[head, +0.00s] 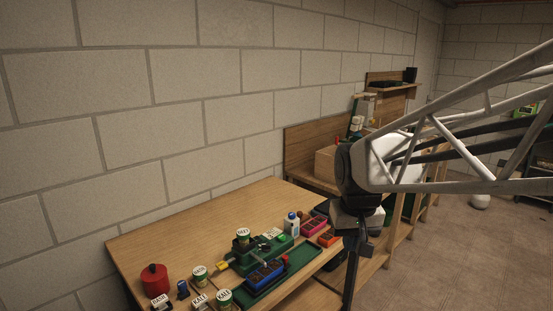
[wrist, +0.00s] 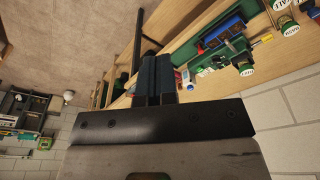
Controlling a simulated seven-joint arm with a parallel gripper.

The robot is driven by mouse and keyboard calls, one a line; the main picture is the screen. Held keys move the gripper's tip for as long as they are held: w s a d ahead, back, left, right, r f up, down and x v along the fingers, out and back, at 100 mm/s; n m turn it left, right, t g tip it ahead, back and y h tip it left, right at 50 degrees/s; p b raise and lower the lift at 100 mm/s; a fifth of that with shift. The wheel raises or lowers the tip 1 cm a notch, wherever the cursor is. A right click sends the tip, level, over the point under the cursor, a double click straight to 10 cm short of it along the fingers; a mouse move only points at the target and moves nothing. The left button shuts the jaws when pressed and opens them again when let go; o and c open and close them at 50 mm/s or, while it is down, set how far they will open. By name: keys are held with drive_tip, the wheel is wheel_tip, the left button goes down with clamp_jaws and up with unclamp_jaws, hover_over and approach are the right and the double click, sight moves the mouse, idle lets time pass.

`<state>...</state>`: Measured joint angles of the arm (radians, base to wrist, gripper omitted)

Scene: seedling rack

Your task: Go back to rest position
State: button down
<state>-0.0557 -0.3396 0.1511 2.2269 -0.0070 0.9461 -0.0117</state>
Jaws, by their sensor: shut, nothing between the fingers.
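My gripper (head: 363,243) hangs beside the right end of the wooden workbench (head: 190,224), clear of the items on it. In the wrist view its two blue-grey fingers (wrist: 155,78) are together with nothing between them.
A red canister (head: 155,280) stands at the bench's left. Red and pink trays (head: 326,237) lie near its right end. A cardboard box (head: 325,163) sits on the farther bench. A block wall (head: 150,110) runs behind. Open floor (head: 450,250) lies to the right.

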drive_tip(key=s+d+f, duration=0.1)
drive_tip(key=s, duration=0.8)
drive_tip(key=s+d+f+m, duration=0.1)
drive_tip(key=s+d+f, duration=0.1)
drive_tip(key=s, duration=0.7)
drive_tip(key=shift+s+t, duration=0.15)
drive_tip(key=shift+t, duration=0.25)
